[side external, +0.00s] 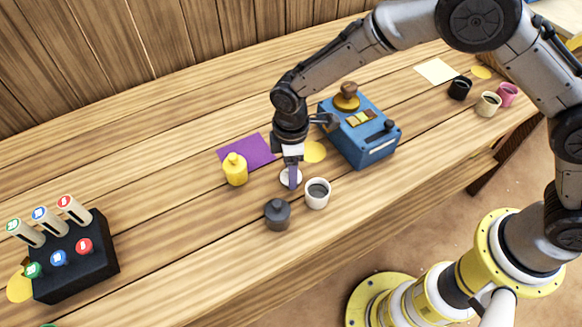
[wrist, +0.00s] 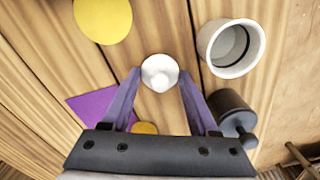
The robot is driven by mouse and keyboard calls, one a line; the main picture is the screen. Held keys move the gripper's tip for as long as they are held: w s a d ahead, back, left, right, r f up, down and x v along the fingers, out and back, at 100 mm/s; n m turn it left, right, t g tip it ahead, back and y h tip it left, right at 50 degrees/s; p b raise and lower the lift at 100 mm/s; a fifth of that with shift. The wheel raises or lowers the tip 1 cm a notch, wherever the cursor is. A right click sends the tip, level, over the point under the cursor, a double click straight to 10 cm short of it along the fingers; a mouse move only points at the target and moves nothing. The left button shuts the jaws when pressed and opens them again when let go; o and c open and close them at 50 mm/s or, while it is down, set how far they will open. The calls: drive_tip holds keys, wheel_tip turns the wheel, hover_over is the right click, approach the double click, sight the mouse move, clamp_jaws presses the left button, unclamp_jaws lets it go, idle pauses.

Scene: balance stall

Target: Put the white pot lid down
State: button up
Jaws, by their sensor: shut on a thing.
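The white pot lid (side external: 285,177) is small and round with a knob. My gripper (side external: 292,182) points down over the table and is shut on it. In the wrist view the lid (wrist: 160,70) sits between the two purple fingertips (wrist: 160,80). It is low over the wood, beside the pots; I cannot tell if it touches the table. The white pot (side external: 317,194) stands open just right of the lid, with a dark inside; it also shows in the wrist view (wrist: 229,48).
A lidded dark pot (side external: 277,215) and a yellow pot (side external: 235,170) stand close by. A purple mat (side external: 246,150), a yellow disc (side external: 314,152) and a blue balance box (side external: 362,138) lie behind. A black rack (side external: 78,262) is at left. Bare wood lies between rack and pots.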

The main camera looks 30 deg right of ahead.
drive_tip(key=shift+f, duration=0.2)
drive_tip(key=o, duration=1.3)
drive_tip(key=shift+o, duration=0.2)
wheel_tip(320, 180, up, 11)
drive_tip(key=s+d+r+m+t, duration=0.1)
drive_tip(key=s+d+r+m, duration=0.25)
drive_tip(key=d+r, duration=0.7)
drive_tip(key=s+d+r+m+t, duration=0.2)
drive_tip(key=s+d+m, duration=0.3)
drive_tip(key=s+d, duration=0.3)
drive_tip(key=s+d+r+m+t, duration=0.2)
drive_tip(key=s+d+m, duration=0.3)
drive_tip(key=s+d, duration=0.3)
drive_tip(key=s, duration=0.4)
drive_tip(key=shift+r+t, duration=0.15)
drive_tip(key=shift+t, duration=0.15)
